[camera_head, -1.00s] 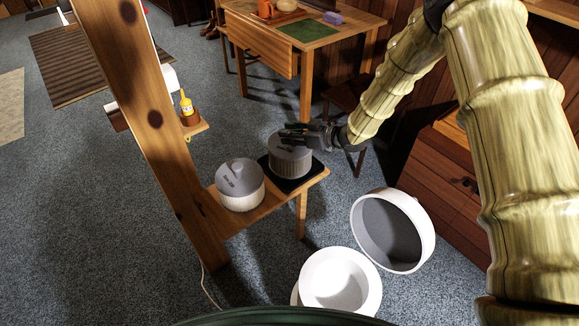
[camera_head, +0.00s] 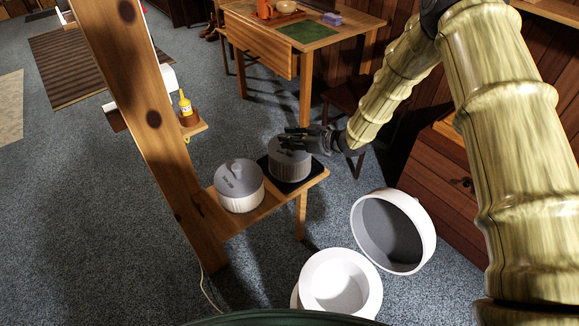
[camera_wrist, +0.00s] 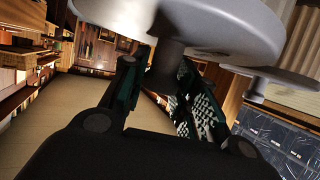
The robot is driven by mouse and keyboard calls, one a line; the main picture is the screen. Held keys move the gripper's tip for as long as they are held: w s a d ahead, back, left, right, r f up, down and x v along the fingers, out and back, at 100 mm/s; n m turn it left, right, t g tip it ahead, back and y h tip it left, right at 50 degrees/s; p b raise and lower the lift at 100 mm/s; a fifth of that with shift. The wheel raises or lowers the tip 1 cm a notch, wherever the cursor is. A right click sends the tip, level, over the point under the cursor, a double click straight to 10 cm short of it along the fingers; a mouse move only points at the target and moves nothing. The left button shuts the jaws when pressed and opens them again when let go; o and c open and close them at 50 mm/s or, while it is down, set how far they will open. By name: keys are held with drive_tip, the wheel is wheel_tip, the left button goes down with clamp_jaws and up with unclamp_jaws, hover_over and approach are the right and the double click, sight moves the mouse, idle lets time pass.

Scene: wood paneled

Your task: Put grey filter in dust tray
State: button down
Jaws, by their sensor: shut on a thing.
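The grey filter (camera_head: 289,166) is a ribbed grey cylinder with a knob on its flat lid. It stands upright over the black dust tray (camera_head: 302,183) on a small wooden shelf. Its base looks within the tray's outline; I cannot tell for sure whether it touches the tray floor. My gripper (camera_head: 291,140) is shut on its top knob. In the wrist view the fingers of my gripper (camera_wrist: 160,85) close around the knob under the grey lid (camera_wrist: 195,30). A second filter, white with a grey lid (camera_head: 239,188), stands on the shelf to the left.
A wooden post (camera_head: 150,120) rises left of the shelf (camera_head: 240,226). Two white round containers, one open bowl (camera_head: 310,310) and one tilted with a grey inside (camera_head: 425,235), are below right. A wooden table (camera_head: 320,40) stands behind. A yellow bottle (camera_head: 186,105) sits on a small ledge.

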drive_tip(key=c, duration=1)
unclamp_jaws()
drive_tip(key=shift+c, duration=0.2)
drive_tip(key=o, duration=0.3)
drive_tip(key=shift+f, duration=0.1)
drive_tip(key=shift+o, duration=0.2)
drive_tip(key=v, duration=1.2)
